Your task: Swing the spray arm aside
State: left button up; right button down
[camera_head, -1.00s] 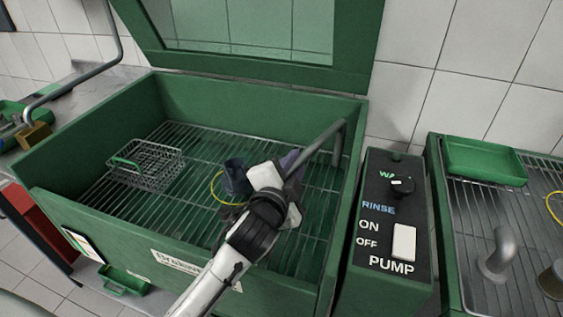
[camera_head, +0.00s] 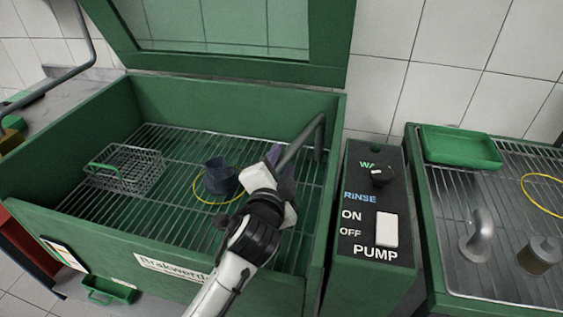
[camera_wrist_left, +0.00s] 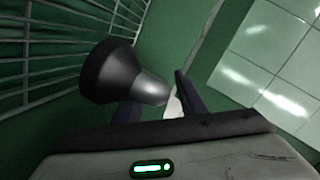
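The spray arm (camera_head: 303,139) is a grey bent pipe at the right side of the green wash basin (camera_head: 235,100). It rises near the basin's right wall and slants down to the left. Its lower end is hidden behind my left gripper (camera_head: 276,158). In the left wrist view a dark flared nozzle (camera_wrist_left: 108,72) with a grey metal neck lies close in front of my left gripper (camera_wrist_left: 158,92). The two dark fingers stand apart, with the neck's end at the gap. I see no clear grip. My right gripper is not in view.
A wire basket (camera_head: 124,166) sits on the basin's left grating. A dark blue cup-like part (camera_head: 220,177) stands in a yellow ring (camera_head: 203,199) left of my gripper. The pump control box (camera_head: 372,215) borders the basin's right side. The lid (camera_head: 222,62) is raised.

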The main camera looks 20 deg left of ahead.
pick_arm(q)
jog(key=shift+r, duration=0.1)
notch_tip(320, 180, up, 10)
jog(key=shift+r+p, duration=0.1)
jog(key=shift+p, duration=1)
